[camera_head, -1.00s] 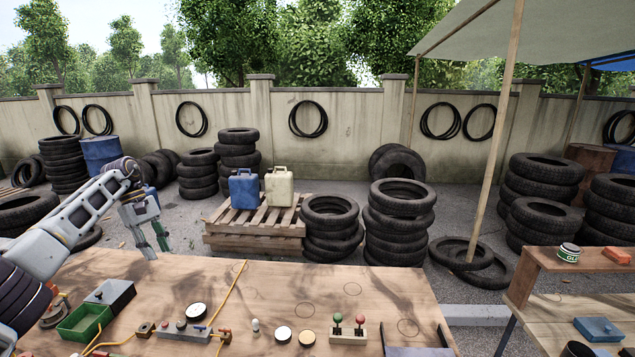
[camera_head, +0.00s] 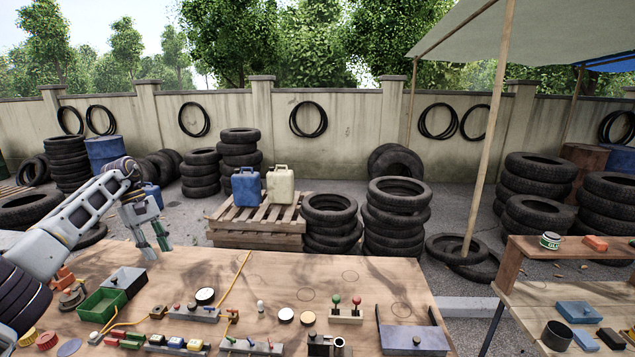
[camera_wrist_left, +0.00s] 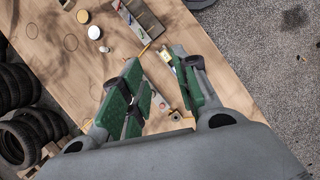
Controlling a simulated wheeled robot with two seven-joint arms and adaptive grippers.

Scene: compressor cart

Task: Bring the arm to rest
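My left gripper (camera_head: 158,250) hangs above the far left edge of the wooden workbench (camera_head: 240,275), its fingers pointing down. In the left wrist view the same gripper (camera_wrist_left: 165,80) shows its two green-padded fingers apart, with nothing held between them. The bench top and small fittings show below and beyond the fingers. My left arm reaches in from the left side of the head view. My right gripper is not in view.
A green bin (camera_head: 102,304) and a grey bin (camera_head: 123,281) stand on the bench near my left arm. A lever block (camera_head: 346,314), gauges and valve fittings lie along the bench. A side shelf (camera_head: 530,255) is at the right. Air above the bench is clear.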

